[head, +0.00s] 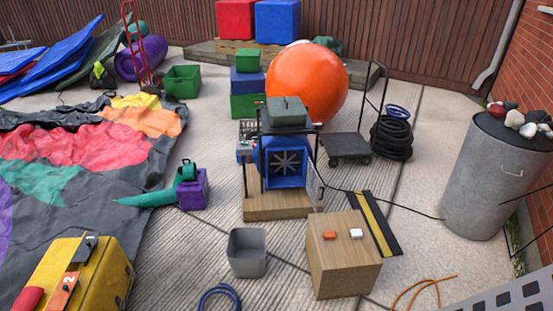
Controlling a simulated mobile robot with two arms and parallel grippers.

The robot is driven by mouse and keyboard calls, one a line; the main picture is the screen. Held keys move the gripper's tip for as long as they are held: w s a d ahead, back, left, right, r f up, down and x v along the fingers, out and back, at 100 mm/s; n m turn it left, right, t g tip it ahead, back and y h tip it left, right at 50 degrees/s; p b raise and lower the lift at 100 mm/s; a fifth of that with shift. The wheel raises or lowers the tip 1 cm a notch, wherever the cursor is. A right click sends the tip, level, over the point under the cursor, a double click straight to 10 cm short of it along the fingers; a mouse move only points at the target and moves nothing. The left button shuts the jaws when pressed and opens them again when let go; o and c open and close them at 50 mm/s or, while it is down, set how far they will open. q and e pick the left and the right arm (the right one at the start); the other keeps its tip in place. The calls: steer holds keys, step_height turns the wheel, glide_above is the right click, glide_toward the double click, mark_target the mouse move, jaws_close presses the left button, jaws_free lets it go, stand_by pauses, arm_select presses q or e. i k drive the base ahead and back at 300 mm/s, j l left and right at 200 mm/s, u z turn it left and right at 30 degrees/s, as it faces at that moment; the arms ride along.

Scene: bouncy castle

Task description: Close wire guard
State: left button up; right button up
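A blue blower (285,163) with a dark fan in its square opening stands on a wooden base (285,205), inside a dark frame. What looks like the wire guard (315,184) is a thin pale mesh panel at the right side of the blower opening. It is seen nearly edge-on, swung outward, and the fan face is uncovered. Its hinge and latch are too small to make out. Neither of my grippers is in view.
A wooden box (343,268) with orange and white blocks stands in front of the blower, near the guard. A grey bin (247,252) is left of it. A black-yellow cable ramp (374,224) and cables lie right. A concrete cylinder (492,180) stands far right.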

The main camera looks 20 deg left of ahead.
mark_target(309, 160)
steer(key=i+u, duration=0.3)
steer(key=i, duration=0.15)
steer(key=i+l+u, duration=0.3)
steer(key=i, duration=0.15)
steer(key=j, duration=0.1)
